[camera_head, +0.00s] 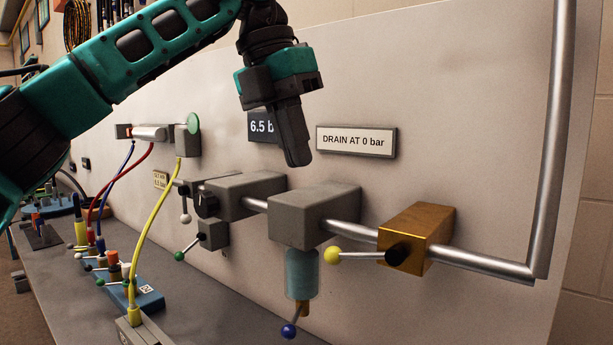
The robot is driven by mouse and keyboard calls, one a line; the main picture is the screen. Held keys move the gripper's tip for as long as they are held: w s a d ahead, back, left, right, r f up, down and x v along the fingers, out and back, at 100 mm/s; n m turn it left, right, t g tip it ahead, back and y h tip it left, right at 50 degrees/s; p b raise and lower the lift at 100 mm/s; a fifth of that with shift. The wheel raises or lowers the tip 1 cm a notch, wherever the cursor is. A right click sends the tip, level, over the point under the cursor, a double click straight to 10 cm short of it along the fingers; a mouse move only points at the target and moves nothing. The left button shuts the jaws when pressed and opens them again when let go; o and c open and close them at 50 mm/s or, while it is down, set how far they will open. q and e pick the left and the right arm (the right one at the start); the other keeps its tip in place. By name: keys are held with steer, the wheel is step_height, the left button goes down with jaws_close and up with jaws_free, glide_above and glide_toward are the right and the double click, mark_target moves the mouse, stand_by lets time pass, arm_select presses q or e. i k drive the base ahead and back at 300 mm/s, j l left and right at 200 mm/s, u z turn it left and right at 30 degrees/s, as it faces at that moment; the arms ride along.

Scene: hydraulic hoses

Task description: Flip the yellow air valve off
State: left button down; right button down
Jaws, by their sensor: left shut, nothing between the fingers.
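The yellow air valve is a brass-coloured block (417,236) on the metal pipe at the right. Its lever ends in a yellow ball (332,256) and points left from a black hub (398,252), roughly along the pipe. My left gripper (298,162) hangs down from the upper left, its fingers shut and empty. In the picture it is above the grey block on the pipe, up and left of the yellow ball, and it touches neither lever nor valve. My right gripper is not in view.
A grey block (314,213) with a clear bowl (301,275) and a blue-knobbed lever (289,331) sits left of the valve. A sign (356,141) reads "DRAIN AT 0 bar". A vertical pipe (556,140) rises at the right. Hoses and a blue manifold (145,297) stand at lower left.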

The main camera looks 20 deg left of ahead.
mark_target(397, 254)
steer(key=i+l+u, duration=0.1)
steer(key=l+u, duration=0.65)
steer(key=l, duration=0.2)
